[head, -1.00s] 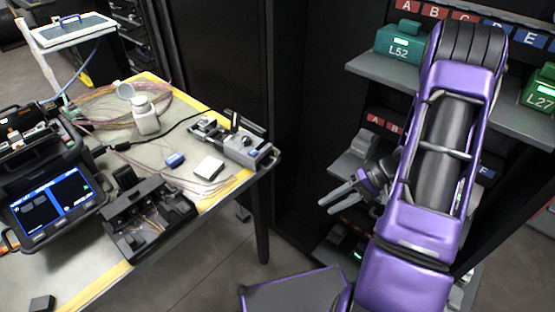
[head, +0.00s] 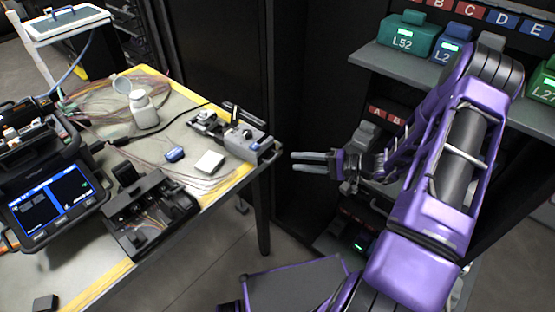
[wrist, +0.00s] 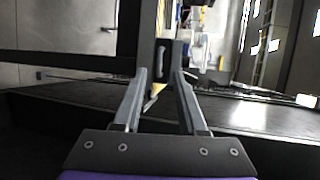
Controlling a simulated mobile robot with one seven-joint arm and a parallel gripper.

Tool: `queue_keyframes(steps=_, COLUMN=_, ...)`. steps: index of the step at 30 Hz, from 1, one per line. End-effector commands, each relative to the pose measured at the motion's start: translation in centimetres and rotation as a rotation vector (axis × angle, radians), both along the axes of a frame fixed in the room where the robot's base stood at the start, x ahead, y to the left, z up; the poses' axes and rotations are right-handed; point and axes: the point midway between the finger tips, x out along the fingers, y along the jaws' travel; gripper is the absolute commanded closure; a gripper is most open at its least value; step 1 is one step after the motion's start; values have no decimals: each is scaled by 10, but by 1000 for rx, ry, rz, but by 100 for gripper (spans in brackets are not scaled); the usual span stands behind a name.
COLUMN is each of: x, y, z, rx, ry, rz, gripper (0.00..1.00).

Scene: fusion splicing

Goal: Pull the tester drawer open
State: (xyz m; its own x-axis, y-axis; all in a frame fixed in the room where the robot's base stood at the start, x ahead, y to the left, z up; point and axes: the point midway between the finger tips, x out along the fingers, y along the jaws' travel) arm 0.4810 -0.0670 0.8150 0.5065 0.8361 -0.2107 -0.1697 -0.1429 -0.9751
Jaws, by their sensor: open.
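My gripper (head: 293,162) is open and empty, its two grey fingers pointing left at the near-right corner of the table. In the wrist view its fingertips (wrist: 160,74) are apart, with a small dark loop-like handle (wrist: 160,57) ahead between them. The handle looks to be on the table-edge side and apart from the fingers; the view is turned sideways. A grey device (head: 246,146), which may be the tester, sits at the table's right edge beside the gripper. I cannot make out the drawer's face in the head view, so how far it is out is unclear.
The table (head: 190,140) holds a splicer with a lit screen (head: 52,205), a black tray unit (head: 150,212), a white bottle (head: 143,110) and loose fibres. A shelf rack with green boxes (head: 405,38) stands behind my arm. Open floor (head: 215,262) lies below.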

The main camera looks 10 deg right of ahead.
Motion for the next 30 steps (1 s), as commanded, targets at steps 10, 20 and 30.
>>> queue_keyframes(steps=10, x=31, y=53, z=-13, rx=-1, ry=0, rz=3, gripper=59)
queue_keyframes(steps=20, x=38, y=63, z=-16, rx=-1, ry=0, rz=0, gripper=59)
queue_keyframes(steps=30, x=38, y=63, z=-16, rx=-1, ry=0, rz=0, gripper=97)
